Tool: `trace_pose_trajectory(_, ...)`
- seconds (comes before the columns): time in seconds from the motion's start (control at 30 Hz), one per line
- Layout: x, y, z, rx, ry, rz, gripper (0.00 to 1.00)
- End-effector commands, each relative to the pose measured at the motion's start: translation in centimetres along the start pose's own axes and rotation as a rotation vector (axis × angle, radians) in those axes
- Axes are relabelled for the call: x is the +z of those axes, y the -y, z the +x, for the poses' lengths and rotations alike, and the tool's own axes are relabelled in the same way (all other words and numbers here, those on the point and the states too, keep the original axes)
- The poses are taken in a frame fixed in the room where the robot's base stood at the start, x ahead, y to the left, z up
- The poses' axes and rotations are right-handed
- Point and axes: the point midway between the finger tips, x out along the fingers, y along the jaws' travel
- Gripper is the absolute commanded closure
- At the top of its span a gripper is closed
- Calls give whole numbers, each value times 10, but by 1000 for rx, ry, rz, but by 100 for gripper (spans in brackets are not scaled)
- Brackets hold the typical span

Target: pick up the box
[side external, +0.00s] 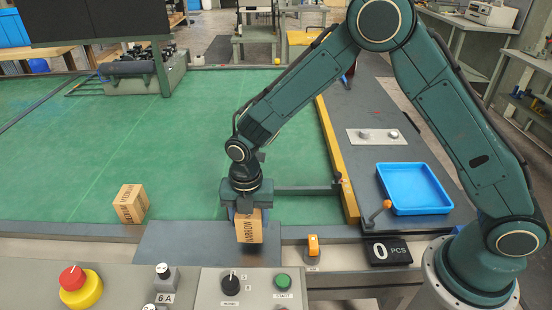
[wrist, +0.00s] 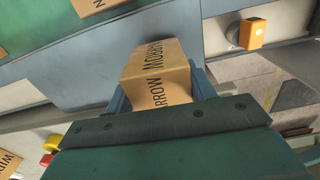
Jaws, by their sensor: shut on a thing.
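A tan cardboard box (side external: 249,228) with dark lettering is between the jaws of my gripper (side external: 247,212), which points down over the grey plate at the front edge of the green surface. In the wrist view the box (wrist: 157,62) shows between the two blue-grey fingers of my gripper (wrist: 160,88), one on each side, shut on it. I cannot tell whether its underside touches the plate or is just above it. A second, similar box (side external: 131,204) sits apart to the left on the green surface.
A blue tray (side external: 413,188) lies on the dark bench at right, beyond a yellow rail (side external: 337,160). An orange switch (side external: 313,245) and a control panel with a red button (side external: 72,277) line the front. The green surface behind is mostly clear.

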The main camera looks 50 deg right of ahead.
Motion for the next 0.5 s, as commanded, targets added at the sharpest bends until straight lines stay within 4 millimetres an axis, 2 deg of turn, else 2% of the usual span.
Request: trace_pose_trajectory(0.5, 0, -1, -108, 6, 2, 0, 73)
